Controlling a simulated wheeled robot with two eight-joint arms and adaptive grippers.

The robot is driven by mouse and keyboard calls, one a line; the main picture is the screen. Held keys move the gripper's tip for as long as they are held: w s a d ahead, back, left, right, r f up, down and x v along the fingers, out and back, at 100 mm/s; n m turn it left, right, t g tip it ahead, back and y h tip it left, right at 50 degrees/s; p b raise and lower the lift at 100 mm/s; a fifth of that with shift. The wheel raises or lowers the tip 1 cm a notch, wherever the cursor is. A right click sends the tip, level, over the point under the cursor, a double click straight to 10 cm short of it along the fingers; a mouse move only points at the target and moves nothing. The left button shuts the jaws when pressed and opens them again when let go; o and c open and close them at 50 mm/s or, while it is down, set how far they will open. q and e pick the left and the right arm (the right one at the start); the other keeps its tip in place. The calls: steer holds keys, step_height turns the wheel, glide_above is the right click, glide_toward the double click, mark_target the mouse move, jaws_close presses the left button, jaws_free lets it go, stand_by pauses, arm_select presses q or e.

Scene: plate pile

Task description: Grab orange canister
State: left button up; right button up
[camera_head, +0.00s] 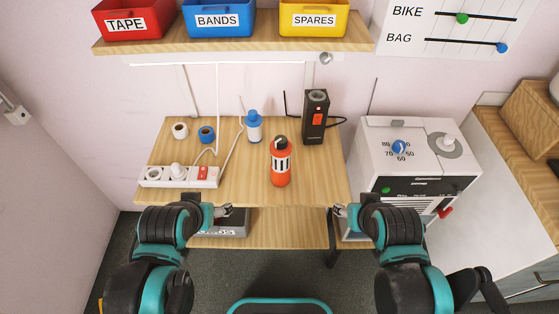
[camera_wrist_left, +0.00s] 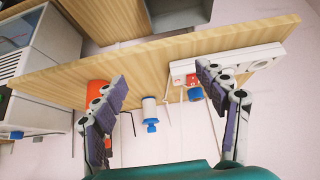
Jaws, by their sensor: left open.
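The orange canister (camera_head: 281,167), with a black cap and a black-and-white label, stands upright near the middle of the wooden bench (camera_head: 240,190). In the left wrist view, which looks upside down, the orange canister (camera_wrist_left: 95,88) is partly hidden behind one of my fingers. My left gripper (camera_head: 223,211) is at the bench's front edge, left of the canister and apart from it. The left wrist view shows my left gripper (camera_wrist_left: 160,76) with fingers spread and nothing between them. My right gripper (camera_head: 341,210) is at the front right of the bench; its fingers are too small to read.
A blue-and-white bottle (camera_head: 253,127) stands behind left of the canister, and a black device (camera_head: 315,118) behind right. A power strip (camera_head: 178,177) and two small rolls are at left. A white machine (camera_head: 410,150) stands right. A bin shelf (camera_head: 235,45) hangs above.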

mark_target(276, 147)
arm_select(q)
steer(key=shift+r, duration=0.1)
steer(key=w+d+r+m+g+h+p, duration=0.1)
steer(key=w+d+r+m+p, duration=0.1)
steer(key=w+d+m+p, duration=0.1)
steer(key=w+d+r+m+g+h+p, duration=0.1)
steer(key=w+d+r+m+p, duration=0.1)
steer(key=w+d+p, duration=0.4)
steer(key=w+d+r+m+g+h+p, duration=0.1)
steer(key=w+d+r+m+p, duration=0.1)
steer(key=w+d+m+p, duration=0.2)
steer(key=shift+w+d+r+g+p, duration=0.2)
steer(key=shift+w+d+p, duration=0.2)
steer(key=shift+d, duration=0.3)
steer(key=shift+w+d+r+g+p, duration=0.2)
steer(key=shift+w+d+p, duration=0.15)
steer(key=shift+d, duration=0.35)
steer(key=shift+d+f, duration=0.15)
steer(key=shift+d, duration=0.1)
steer(key=shift+w+d+f, duration=0.1)
steer(key=shift+f, duration=0.15)
steer(key=b+x, duration=0.1)
steer(key=x, duration=0.2)
steer(key=b+x, duration=0.1)
steer(key=x, duration=0.3)
steer(key=shift+w+d+f+b, duration=0.15)
steer(key=shift+d+b, duration=0.15)
steer(key=shift+b, duration=0.1)
